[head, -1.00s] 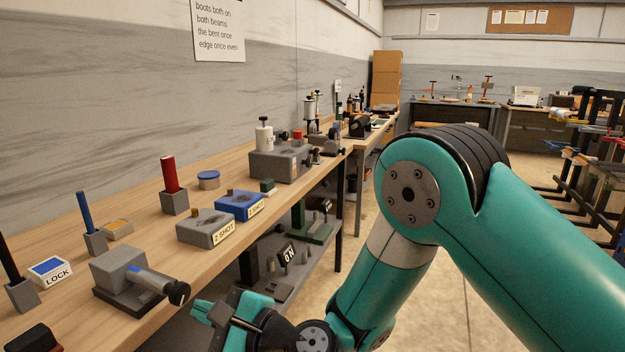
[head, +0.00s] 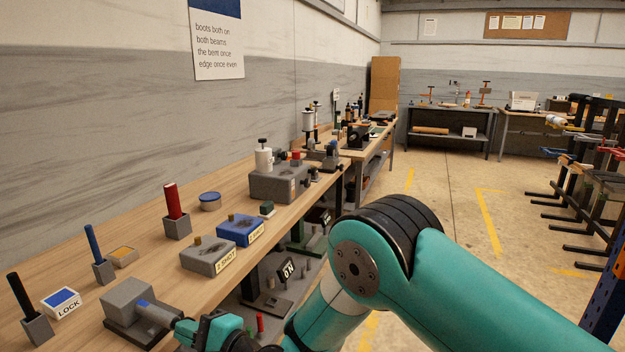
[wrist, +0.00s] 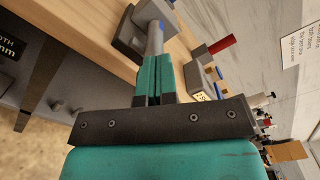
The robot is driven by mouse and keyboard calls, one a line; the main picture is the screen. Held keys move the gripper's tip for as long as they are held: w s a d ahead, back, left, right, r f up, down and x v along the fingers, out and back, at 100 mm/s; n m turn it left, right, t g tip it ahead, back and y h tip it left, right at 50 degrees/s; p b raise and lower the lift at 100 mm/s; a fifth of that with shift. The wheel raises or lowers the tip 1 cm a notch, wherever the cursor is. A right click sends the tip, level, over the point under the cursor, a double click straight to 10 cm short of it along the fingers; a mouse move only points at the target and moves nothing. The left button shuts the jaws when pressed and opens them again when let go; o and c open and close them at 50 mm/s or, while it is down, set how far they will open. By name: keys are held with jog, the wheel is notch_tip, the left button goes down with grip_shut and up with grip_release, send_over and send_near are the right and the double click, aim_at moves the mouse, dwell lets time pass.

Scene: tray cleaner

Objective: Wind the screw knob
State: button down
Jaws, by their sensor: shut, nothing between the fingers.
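A grey block device (head: 126,297) sits on a dark base at the near edge of the bench. Its grey shaft (head: 154,316) with a blue mark points right, toward the bench edge. The dark screw knob at the shaft's end is hidden behind my gripper (head: 184,328). In the wrist view the device (wrist: 150,12) is at the top and the shaft (wrist: 155,38) runs down to my gripper's teal fingertips (wrist: 155,58). The fingers are shut together with nothing between them, in line with the shaft end. I cannot tell whether they touch the knob.
Grey (head: 208,259) and blue (head: 240,232) SHOT blocks are farther along the wooden bench (head: 60,262). Open floor lies right.

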jog(key=shift+a+r, duration=0.25)
jog(key=shift+r, duration=0.05)
jog(key=shift+w+f, duration=0.1)
dwell(0.5)
jog(key=shift+f+b, duration=0.15)
jog(key=shift+b, duration=0.25)
jog(key=f+b, duration=0.1)
jog(key=s+a+f+b, duration=0.1)
jog(key=shift+s+a+f, duration=0.1)
jog(key=shift+s+f, duration=0.1)
jog(key=shift+f, duration=0.15)
dwell(0.6)
jog(key=shift+s, duration=0.1)
